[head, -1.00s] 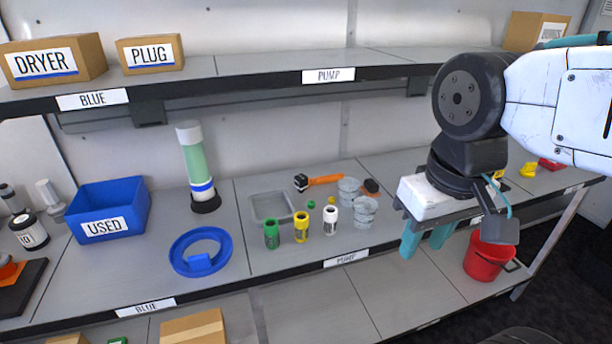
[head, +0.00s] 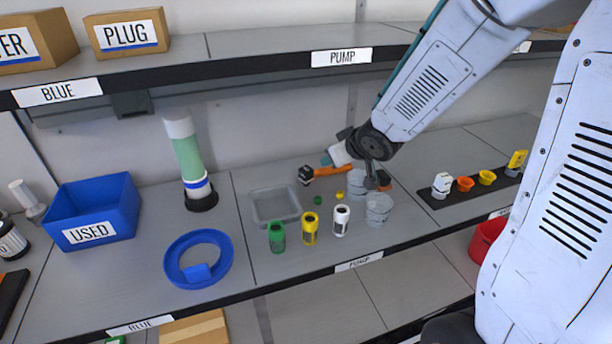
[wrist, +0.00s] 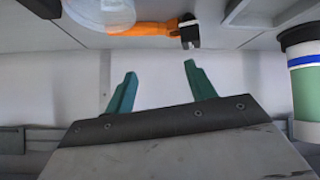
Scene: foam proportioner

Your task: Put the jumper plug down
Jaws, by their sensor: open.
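My gripper shows in the wrist view (wrist: 160,69) with its two teal fingers spread apart and nothing between them. In the head view its pale body (head: 340,153) is above the back of the middle shelf, and its fingertips are hidden. I cannot identify a jumper plug for certain. An orange-handled tool with a black end (head: 306,175) lies on the shelf below the gripper. It also shows near the top of the wrist view (wrist: 150,29), apart from the fingers. A box labelled PLUG (head: 127,35) stands on the upper shelf.
Clear cups (head: 378,209) stand right. A blue ring (head: 225,273), blue USED bin (head: 133,225) and green column (head: 189,160) are left. The upper shelf edge (head: 250,73) overhangs.

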